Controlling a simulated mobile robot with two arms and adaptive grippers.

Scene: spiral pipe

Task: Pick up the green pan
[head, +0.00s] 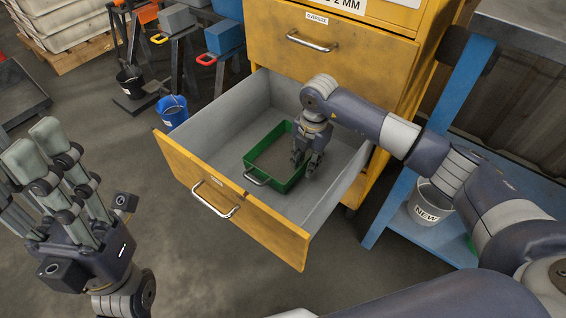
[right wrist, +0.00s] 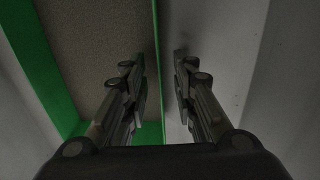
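The green pan (head: 246,163) is a rectangular tray with a metal handle, lying in the open yellow drawer (head: 232,213). Its floor looks grey-brown. My right gripper (head: 305,165) points down at the pan's right wall. In the right wrist view, the fingers (right wrist: 160,70) straddle the pan's thin green wall (right wrist: 157,60), one inside and one outside. Gaps show between the fingers and the wall, so the gripper is open. My left gripper (head: 35,146) is raised at the left of the head view, fingers spread and empty, far from the pan.
The drawer's grey walls surround the pan, with free floor around it. The yellow cabinet (head: 345,60) stands behind. A blue-framed bench (head: 405,205) with a bucket marked NEW (head: 428,203) is at the right. A blue bucket (head: 173,110) stands left of the drawer.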

